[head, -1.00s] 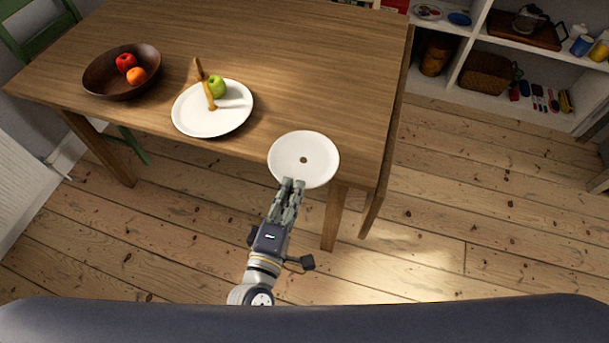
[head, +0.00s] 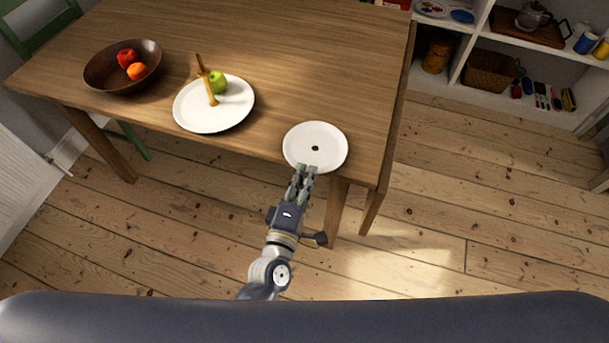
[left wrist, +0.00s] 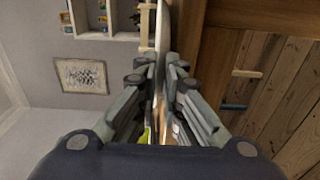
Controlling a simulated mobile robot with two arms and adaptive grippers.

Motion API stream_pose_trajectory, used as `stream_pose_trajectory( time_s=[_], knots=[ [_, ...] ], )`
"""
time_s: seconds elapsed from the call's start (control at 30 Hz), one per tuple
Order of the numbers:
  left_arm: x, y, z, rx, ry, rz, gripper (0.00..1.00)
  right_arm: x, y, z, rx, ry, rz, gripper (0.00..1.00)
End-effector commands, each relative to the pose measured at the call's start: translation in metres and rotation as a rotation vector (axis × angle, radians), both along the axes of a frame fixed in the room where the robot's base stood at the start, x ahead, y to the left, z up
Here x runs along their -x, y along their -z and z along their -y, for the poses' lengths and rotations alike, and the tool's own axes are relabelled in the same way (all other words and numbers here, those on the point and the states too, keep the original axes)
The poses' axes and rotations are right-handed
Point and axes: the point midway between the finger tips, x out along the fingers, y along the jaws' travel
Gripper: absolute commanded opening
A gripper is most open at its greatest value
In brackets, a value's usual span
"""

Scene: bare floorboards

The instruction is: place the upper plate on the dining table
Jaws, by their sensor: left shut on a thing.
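A small white plate (head: 330,137) with a dark spot at its middle is held at its near rim by my left gripper (head: 306,172). The plate overlaps the near edge of the wooden dining table (head: 290,60) in the head view; I cannot tell whether it touches the top. In the left wrist view the plate shows edge-on as a thin pale strip (left wrist: 160,45) between the fingers (left wrist: 160,85), with the brown table (left wrist: 218,55) to its right. A larger white plate (head: 196,118) lies on the table, bearing a green apple and a brown-yellow stick-like thing. My right gripper is not in view.
A dark wooden bowl (head: 105,75) with a red fruit and an orange one stands on the table's left. The tabletop behind the held plate is clear. A white shelf (head: 490,45) with various goods stands at the upper right, and a green chair (head: 40,40) at the upper left.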

Motion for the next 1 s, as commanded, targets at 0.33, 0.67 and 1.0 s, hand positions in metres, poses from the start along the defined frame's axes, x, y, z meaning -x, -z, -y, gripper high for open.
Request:
stream_pose_trajectory(
  time_s=[0.33,0.67,1.0],
  knots=[
    [0.0,0.002,0.0,0.0,0.0,-0.001,0.28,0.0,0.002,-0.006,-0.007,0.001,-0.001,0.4],
    [0.014,0.001,-0.004,-0.002,0.001,-0.004,0.28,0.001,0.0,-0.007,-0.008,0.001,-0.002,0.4],
    [0.083,-0.001,-0.024,-0.002,0.002,-0.004,0.28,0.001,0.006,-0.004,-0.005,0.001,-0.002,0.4]
  ],
)
